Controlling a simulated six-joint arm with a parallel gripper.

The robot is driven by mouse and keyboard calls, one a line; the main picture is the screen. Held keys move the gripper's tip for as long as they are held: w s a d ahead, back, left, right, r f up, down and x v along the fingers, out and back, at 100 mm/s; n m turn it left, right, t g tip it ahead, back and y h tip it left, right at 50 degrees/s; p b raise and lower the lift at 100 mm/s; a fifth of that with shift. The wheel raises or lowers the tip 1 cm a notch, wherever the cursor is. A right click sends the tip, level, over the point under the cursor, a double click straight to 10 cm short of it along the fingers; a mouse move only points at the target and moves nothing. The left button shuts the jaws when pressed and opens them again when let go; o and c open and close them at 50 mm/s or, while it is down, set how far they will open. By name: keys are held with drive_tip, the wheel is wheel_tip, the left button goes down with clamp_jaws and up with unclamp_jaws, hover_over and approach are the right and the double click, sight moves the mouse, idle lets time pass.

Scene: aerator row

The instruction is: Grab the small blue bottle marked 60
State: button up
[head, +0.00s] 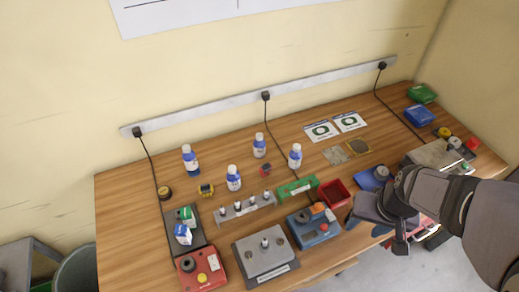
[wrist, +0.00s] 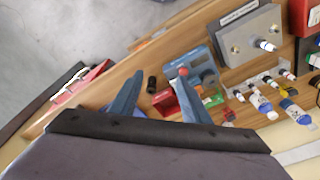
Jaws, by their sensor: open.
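Several small white-and-blue bottles stand upright on the wooden table in the head view: one at the left (head: 190,158), one nearer the front (head: 233,178), one at the back (head: 259,146) and one at the right (head: 295,156). Their marks are too small to read, so I cannot tell which is 60. My gripper (head: 372,207) is over the table's front right part, well to the right of the bottles. In the wrist view my gripper (wrist: 160,98) has its blue fingers spread, empty. Two bottles (wrist: 262,105) (wrist: 295,111) show at the right there.
A metal rack with small vials (head: 247,207) stands in front of the bottles. A green tray (head: 297,188), a red bin (head: 334,193) and a blue device (head: 313,227) lie between the bottles and my gripper. A grey block (head: 265,255) is at the front.

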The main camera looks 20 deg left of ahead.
drive_tip(key=w+a+f+n+t+y+b, duration=0.2)
drive_tip(key=w+a+f+t+b, duration=0.15)
drive_tip(key=w+a, duration=0.7)
drive_tip(key=n+t+y+b, duration=0.2)
drive_tip(key=t+y+b, duration=0.1)
drive_tip(key=t+b, duration=0.65)
hover_over(259, 134)
drive_tip(key=b, duration=0.1)
drive_tip(key=shift+w+d+f+g, duration=0.1)
drive_tip(key=shift+d+f+g, duration=0.1)
drive_tip(key=shift+f+g, duration=0.25)
drive_tip(key=shift+w+d+f+g, duration=0.1)
drive_tip(key=shift+d+f+g, duration=0.1)
drive_tip(key=shift+f+g, duration=0.2)
drive_tip(key=shift+a+r+t, duration=0.1)
drive_tip(key=shift+a+t, duration=0.25)
drive_tip(key=shift+a, duration=0.1)
drive_tip(key=shift+d+f, duration=0.1)
drive_tip(key=shift+f, duration=1.9)
drive_tip(key=f, duration=0.1)
drive_tip(key=f+p, duration=0.1)
drive_tip(key=w+f, duration=0.1)
drive_tip(key=shift+w+a+f+m, duration=0.1)
drive_tip(key=shift+a+m, duration=0.2)
drive_tip(key=shift+p+x, duration=0.3)
drive_tip(key=shift+x, duration=0.55)
